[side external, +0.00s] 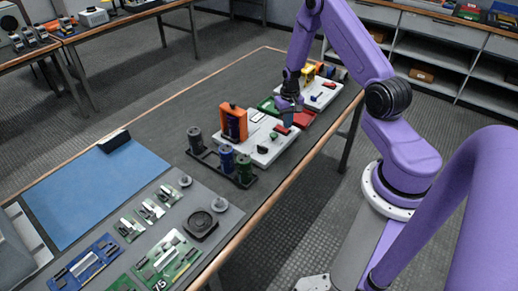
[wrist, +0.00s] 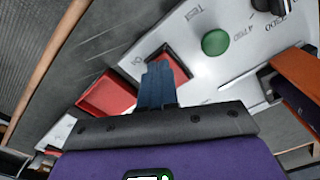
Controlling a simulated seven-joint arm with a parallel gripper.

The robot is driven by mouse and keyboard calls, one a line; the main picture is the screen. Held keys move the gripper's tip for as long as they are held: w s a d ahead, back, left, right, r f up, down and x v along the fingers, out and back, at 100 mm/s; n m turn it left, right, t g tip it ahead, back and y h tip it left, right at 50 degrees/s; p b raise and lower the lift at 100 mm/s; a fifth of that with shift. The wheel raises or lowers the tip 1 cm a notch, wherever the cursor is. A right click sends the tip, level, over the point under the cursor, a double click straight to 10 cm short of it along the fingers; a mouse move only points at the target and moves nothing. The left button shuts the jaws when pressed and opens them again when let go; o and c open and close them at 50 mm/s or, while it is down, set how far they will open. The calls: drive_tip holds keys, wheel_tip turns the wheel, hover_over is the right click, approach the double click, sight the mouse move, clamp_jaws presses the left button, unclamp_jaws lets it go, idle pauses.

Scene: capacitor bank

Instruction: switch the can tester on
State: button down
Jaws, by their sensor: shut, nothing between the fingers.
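The can tester is a white slab (side external: 258,151) with an orange upright block (side external: 233,122), in the middle of the table in the side view. Its red switch (side external: 282,129) sits near the slab's far right edge, and a green round button (wrist: 215,42) is beside it. In the wrist view the red switch (wrist: 182,66) lies behind my fingers, which cover part of it. My gripper (side external: 289,122) is shut and empty, pointing down right at the switch; the blue fingertips (wrist: 158,66) overlap it. I cannot tell whether they touch it. The switch's position is partly hidden.
A red tray (wrist: 107,95) lies close beside the tester. A second white device (side external: 322,95) stands beyond. A black rack with cans (side external: 225,158) is near the tester's left side. A blue mat (side external: 85,195) and circuit boards (side external: 168,258) lie toward the front left.

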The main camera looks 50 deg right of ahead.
sight(286, 131)
drive_tip(key=shift+f, duration=0.9)
idle(0.7)
drive_tip(key=shift+r, duration=3.55)
drive_tip(key=s+a+r+n, duration=0.2)
drive_tip(key=a+r+n, duration=0.2)
drive_tip(key=a+r, duration=0.5)
drive_tip(key=s+a+r+n, duration=0.2)
drive_tip(key=a+r+n, duration=0.2)
drive_tip(key=a, duration=0.9)
drive_tip(key=s+a+r+n, duration=0.2)
drive_tip(key=s+n, duration=0.1)
drive_tip(key=s, duration=0.4)
drive_tip(key=s+a+r+n, duration=0.3)
drive_tip(key=s+n, duration=0.1)
drive_tip(key=s, duration=0.4)
drive_tip(key=s+a+r+n, duration=0.2)
drive_tip(key=s+r+n, duration=0.1)
drive_tip(key=s, duration=0.4)
drive_tip(key=shift+s+a+n, duration=0.2)
drive_tip(key=shift+a+n, duration=0.05)
drive_tip(key=shift+n, duration=0.05)
